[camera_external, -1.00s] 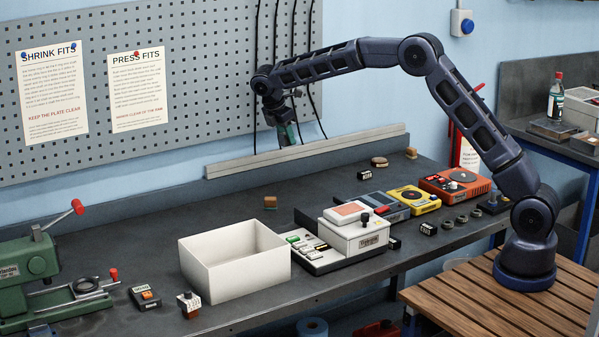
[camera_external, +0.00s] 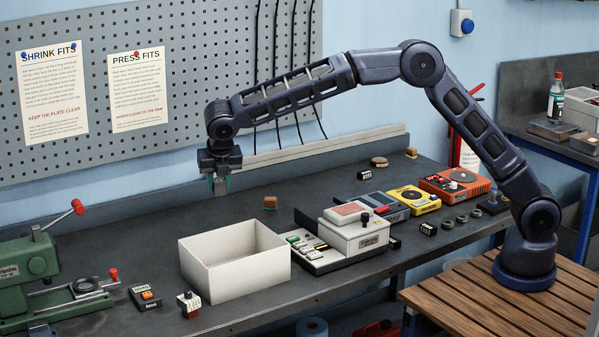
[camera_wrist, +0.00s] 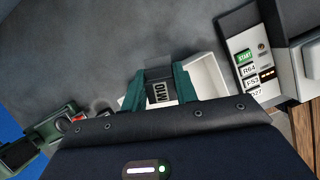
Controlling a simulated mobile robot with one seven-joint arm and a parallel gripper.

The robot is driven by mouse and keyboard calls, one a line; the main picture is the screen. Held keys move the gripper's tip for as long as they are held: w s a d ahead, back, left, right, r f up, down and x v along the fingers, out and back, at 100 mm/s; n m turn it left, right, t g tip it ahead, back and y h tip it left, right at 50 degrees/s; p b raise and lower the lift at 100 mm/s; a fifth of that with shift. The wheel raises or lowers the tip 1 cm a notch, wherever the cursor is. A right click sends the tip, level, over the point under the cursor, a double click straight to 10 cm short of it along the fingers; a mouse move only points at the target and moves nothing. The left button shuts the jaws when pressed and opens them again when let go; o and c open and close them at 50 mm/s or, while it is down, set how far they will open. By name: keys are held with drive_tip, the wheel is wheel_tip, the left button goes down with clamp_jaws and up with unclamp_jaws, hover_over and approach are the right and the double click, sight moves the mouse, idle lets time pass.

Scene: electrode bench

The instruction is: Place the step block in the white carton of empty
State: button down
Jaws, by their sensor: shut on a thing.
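My gripper (camera_external: 220,187) is above the back left of the bench, pointing down, behind the white carton. Its teal fingers are shut on a dark grey block (camera_wrist: 158,92) with a pale label that seems to read M10. I take it to be the step block, though its stepped shape is not clear. In the external view the block (camera_external: 221,186) shows as a small grey shape between the fingers. The white carton (camera_external: 235,277) stands open at the bench's front, and its visible inside looks empty. In the wrist view the carton (camera_wrist: 207,77) is partly hidden behind the gripper and block.
A white machine with a key panel (camera_external: 354,237) stands right of the carton. A labelled block (camera_external: 188,303) and a black box with an orange switch (camera_external: 146,298) lie left. A green press (camera_external: 30,265) is far left.

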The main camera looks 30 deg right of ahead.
drive_tip(key=s+a+n+y, duration=0.1)
drive_tip(key=s+a+n, duration=0.2)
drive_tip(key=s+a, duration=0.4)
drive_tip(key=f, duration=1.9)
drive_tip(key=shift+s+d+f, duration=0.35)
drive_tip(key=shift+s+d, duration=0.05)
drive_tip(key=c, duration=1.1)
unclamp_jaws()
drive_tip(key=shift+f, duration=0.15)
drive_tip(key=v, duration=1.2)
drive_tip(key=shift+s, duration=0.25)
